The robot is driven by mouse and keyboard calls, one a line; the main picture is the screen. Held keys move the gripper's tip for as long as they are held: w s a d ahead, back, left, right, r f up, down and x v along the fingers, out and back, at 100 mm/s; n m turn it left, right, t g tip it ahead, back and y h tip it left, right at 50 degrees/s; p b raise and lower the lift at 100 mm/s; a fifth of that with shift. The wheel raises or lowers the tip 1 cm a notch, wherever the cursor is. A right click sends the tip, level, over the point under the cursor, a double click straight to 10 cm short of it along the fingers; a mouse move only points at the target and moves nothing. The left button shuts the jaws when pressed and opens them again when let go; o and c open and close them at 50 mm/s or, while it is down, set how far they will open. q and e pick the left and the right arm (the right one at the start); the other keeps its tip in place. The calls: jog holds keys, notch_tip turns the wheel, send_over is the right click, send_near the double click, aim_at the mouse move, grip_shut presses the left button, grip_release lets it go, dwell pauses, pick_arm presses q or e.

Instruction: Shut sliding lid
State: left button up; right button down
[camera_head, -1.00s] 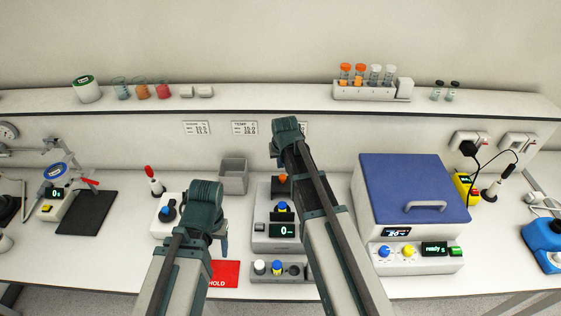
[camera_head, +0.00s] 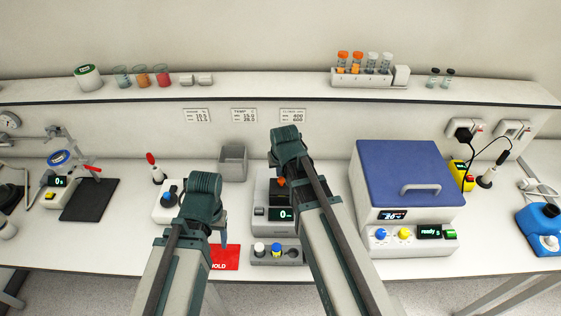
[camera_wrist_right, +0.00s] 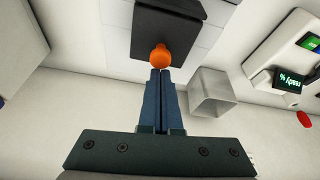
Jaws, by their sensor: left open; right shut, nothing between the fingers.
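The measuring device (camera_head: 263,195) stands mid-bench and shows 0 on its display. Its dark sliding lid (camera_head: 297,187) lies over the spot behind the display, with an orange knob (camera_head: 281,182). The knob also shows in the right wrist view (camera_wrist_right: 159,56), in front of the black lid (camera_wrist_right: 168,18). My right gripper (camera_wrist_right: 160,74) is shut and empty, its fingertips at the knob, seemingly touching it. My right arm hides part of the device in the head view. My left gripper (camera_head: 223,238) is open and empty, over the bench left of the device.
A vial rack (camera_head: 262,259) stands in front of the device. A grey bin (camera_head: 233,163) is behind it. A blue-lidded machine (camera_head: 398,170) stands to the right. A red HOLD mat (camera_head: 226,257) lies beside the rack.

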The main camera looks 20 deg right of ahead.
jog(key=shift+f, duration=0.2)
pick_arm(q)
jog(key=shift+w+f, duration=0.1)
jog(key=shift+w, duration=0.15)
pick_arm(e)
jog(key=shift+s, duration=0.1)
jog(key=shift+w+r, duration=0.15)
jog(key=shift+w, duration=0.25)
pick_arm(q)
notch_tip(320, 180, up, 10)
jog(key=p, duration=1)
pick_arm(e)
notch_tip(320, 180, up, 10)
pick_arm(q)
jog(key=shift+w+d, duration=0.15)
pick_arm(e)
jog(key=shift+s, duration=0.2)
